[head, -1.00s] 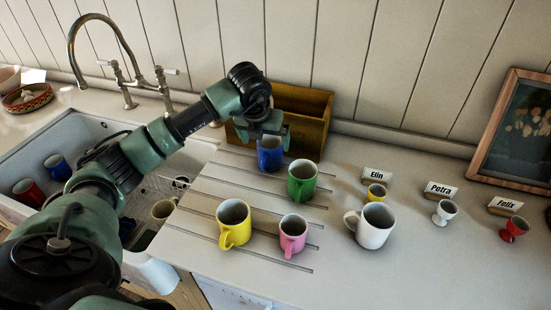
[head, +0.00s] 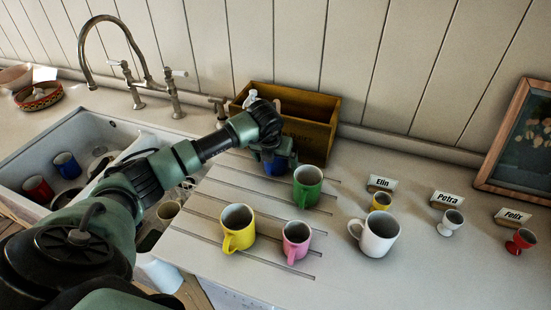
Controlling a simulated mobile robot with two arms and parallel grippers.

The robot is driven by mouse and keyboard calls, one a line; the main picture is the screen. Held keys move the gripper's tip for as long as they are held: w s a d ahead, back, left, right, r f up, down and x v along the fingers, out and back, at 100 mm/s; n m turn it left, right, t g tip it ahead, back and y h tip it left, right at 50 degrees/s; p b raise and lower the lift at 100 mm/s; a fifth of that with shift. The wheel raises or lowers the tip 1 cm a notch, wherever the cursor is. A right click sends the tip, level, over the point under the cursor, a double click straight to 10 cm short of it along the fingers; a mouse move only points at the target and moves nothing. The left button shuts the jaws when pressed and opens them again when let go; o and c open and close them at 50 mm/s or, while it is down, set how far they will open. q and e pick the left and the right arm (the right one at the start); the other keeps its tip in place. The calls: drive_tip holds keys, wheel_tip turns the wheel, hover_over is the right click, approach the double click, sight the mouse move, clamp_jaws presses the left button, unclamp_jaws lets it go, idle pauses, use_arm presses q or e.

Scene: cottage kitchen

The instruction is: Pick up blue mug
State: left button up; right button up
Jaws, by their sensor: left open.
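A blue mug (head: 268,166) stands on the grooved drainboard (head: 205,201), in front of the wooden box and behind the green mug. My left gripper (head: 274,158) is at this mug, over its upper part, with its jaws open. The gripper and wrist hide much of the mug, and I cannot tell whether the fingers touch it. Another blue mug (head: 67,165) is in the sink at the left, far from the gripper. My right gripper is not in view.
A green mug (head: 307,188) stands close to the gripper. Yellow (head: 238,230), pink (head: 296,238) and white (head: 376,234) mugs stand nearer. The wooden box (head: 311,133) is just behind. Egg cups with name cards stand at right. The sink (head: 95,128) holds a red mug (head: 38,188).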

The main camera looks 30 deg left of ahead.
use_arm(q)
drive_tip(key=c, duration=1.8)
drive_tip(key=shift+r, duration=0.1)
drive_tip(key=shift+c, duration=0.2)
